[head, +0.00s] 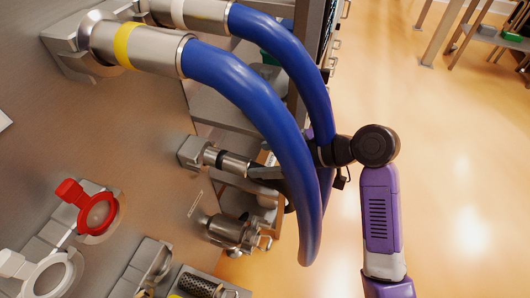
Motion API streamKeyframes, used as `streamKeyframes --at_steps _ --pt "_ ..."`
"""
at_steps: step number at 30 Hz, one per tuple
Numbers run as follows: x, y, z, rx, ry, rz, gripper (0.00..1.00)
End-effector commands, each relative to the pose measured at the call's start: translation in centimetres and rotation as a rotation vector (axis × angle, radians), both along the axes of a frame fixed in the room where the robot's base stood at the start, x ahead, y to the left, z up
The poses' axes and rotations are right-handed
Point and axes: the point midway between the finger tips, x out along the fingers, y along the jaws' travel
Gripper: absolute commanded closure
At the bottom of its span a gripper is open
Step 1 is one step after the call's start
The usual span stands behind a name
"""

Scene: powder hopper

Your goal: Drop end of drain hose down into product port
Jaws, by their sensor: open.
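Two thick blue hoses arch from the upper left. The front hose (252,98) comes from a steel fitting with a yellow band (124,47), and its lower end hangs free. The rear hose (297,62) comes from a fitting with a white band (178,13); its far end is hidden near my wrist. I cannot tell which one is the drain hose. A red-ringed port (97,214) and a white-ringed port (52,274) lie at lower left; which is the product port is unclear. My gripper (262,174) is open, partly hidden behind the front hose, near a steel cylinder fitting.
The steel cylinder fitting (226,161) projects from the panel left of my gripper. A clamped steel fitting (232,231) sits below it, and a perforated metal cylinder (200,286) at the bottom. Open floor (455,150) lies to the right.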

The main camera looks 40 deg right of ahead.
Motion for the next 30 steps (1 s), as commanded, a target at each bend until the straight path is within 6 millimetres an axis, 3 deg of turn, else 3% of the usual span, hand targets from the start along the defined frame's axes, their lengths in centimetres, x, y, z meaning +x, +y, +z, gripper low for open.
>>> streamKeyframes --at_steps 8,19,30 --pt "0.5 0.8 -1.3 -0.021 0.002 0.025 0.32" --pt "3.9 3.2 -4.0 -0.021 0.000 0.025 0.32" --pt "6.2 4.8 -5.5 -0.019 0.001 0.023 0.32"
